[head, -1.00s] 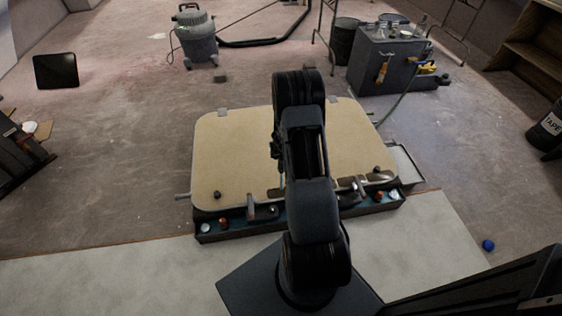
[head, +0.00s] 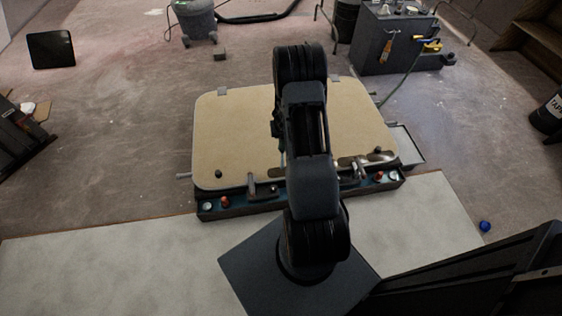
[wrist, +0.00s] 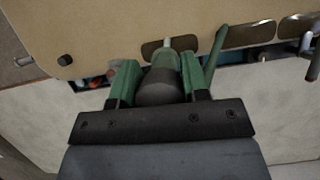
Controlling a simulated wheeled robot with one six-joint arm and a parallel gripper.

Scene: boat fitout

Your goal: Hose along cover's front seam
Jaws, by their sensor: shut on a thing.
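The cover (head: 235,130) is a large tan panel with rounded corners, lying over a low teal-lined box (head: 230,206). Its front edge, with dark oval slots, also shows in the wrist view (wrist: 100,28). My gripper (wrist: 158,76) has green fingers, shut on a dark rounded piece with a green neck and a pale thin tip (wrist: 166,62). I take it for the hose's nozzle, but cannot be sure. The tip points at a dark slot near the cover's front edge; contact cannot be told. In the head view my arm hides the gripper and the middle of the cover.
A dark hose or cord (head: 396,90) runs from the grey cabinet (head: 390,45) toward the cover's right side. Knobs and metal fittings (head: 372,162) stand along the front edge. A pale tray (head: 408,146) sits at right. A blue ball (head: 485,226) lies on the floor.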

